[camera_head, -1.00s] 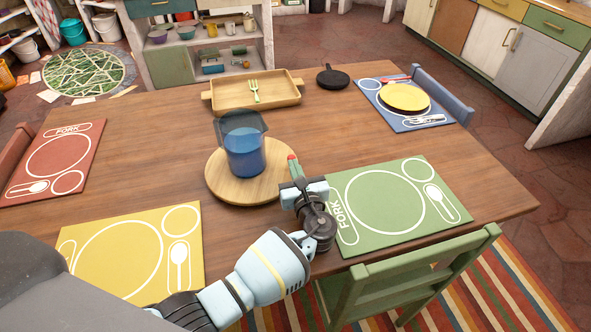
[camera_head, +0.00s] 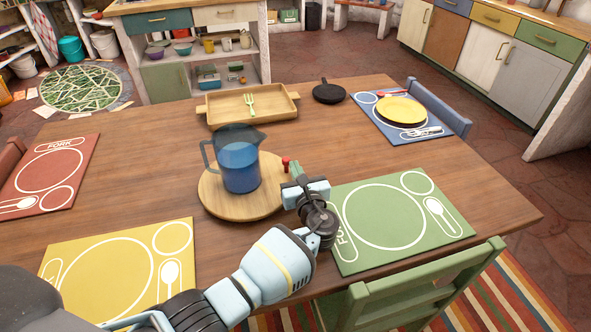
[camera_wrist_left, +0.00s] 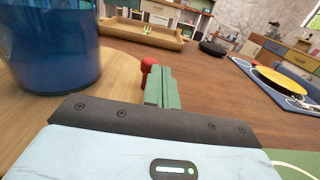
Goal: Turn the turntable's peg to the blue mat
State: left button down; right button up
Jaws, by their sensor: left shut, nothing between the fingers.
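The turntable (camera_head: 218,205) is a round wooden board near the middle of the table. A blue pitcher (camera_head: 240,168) stands on it, its handle to the left. The red peg (camera_head: 286,162) is at the turntable's right edge. My left gripper (camera_head: 295,171) is shut and empty beside the peg. In the left wrist view the peg (camera_wrist_left: 147,66) shows just left of the green fingers (camera_wrist_left: 160,88); I cannot tell if they touch. The blue mat (camera_head: 384,127) lies at the far right of the table with a yellow plate (camera_head: 402,109). My right gripper is not in view.
A wooden tray (camera_head: 222,116) with a green fork (camera_head: 250,105) and a black pan (camera_head: 329,92) stand behind the turntable. Green (camera_head: 350,258), yellow (camera_head: 70,251) and red (camera_head: 20,186) mats lie around the table. Table between turntable and blue mat is clear.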

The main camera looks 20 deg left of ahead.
pick_arm(q)
jog(key=v, duration=0.7)
jog(key=shift+s+d+p, duration=0.15)
jog(key=shift+s+p, duration=0.05)
jog(key=shift+p, duration=0.2)
